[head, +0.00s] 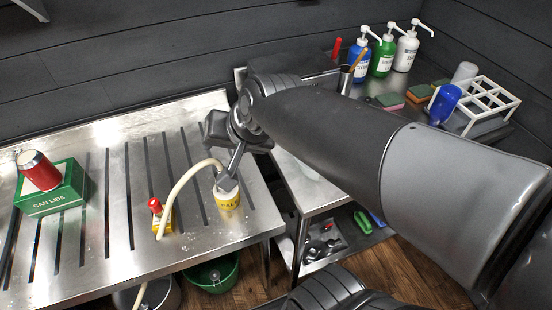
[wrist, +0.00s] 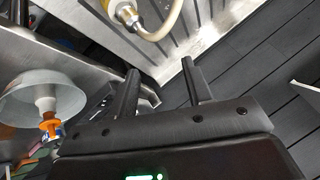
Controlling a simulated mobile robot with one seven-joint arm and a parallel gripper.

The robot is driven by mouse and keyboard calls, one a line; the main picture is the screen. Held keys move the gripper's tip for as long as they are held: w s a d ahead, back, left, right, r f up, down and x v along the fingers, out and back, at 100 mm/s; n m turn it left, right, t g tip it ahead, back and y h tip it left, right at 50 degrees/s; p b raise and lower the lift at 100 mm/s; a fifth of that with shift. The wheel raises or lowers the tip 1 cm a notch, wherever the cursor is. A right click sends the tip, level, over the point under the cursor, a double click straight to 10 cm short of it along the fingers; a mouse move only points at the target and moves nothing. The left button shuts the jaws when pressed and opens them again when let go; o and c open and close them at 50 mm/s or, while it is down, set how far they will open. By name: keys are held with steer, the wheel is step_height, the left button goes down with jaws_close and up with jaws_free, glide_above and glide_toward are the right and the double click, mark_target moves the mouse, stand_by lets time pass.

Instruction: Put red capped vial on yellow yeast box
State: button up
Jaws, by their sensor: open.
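The red capped vial (head: 155,205) is on the slatted metal table in the head view. It appears to stand upright on the small yellow yeast box (head: 168,222), with its red cap at the top. The pale hose passes close in front and hides part of both, so the exact contact is unclear.
Pump bottles (head: 383,55), sponges (head: 390,101) and a white rack (head: 487,90) stand on the right counter.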

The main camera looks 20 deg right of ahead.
steer(key=s+d+n+g+h, duration=0.1)
steer(key=s+d+n+h, duration=0.2)
steer(key=s+d, duration=0.4)
steer(key=shift+d+f+n, duration=0.2)
steer(key=shift+n, duration=0.1)
stand_by(0.7)
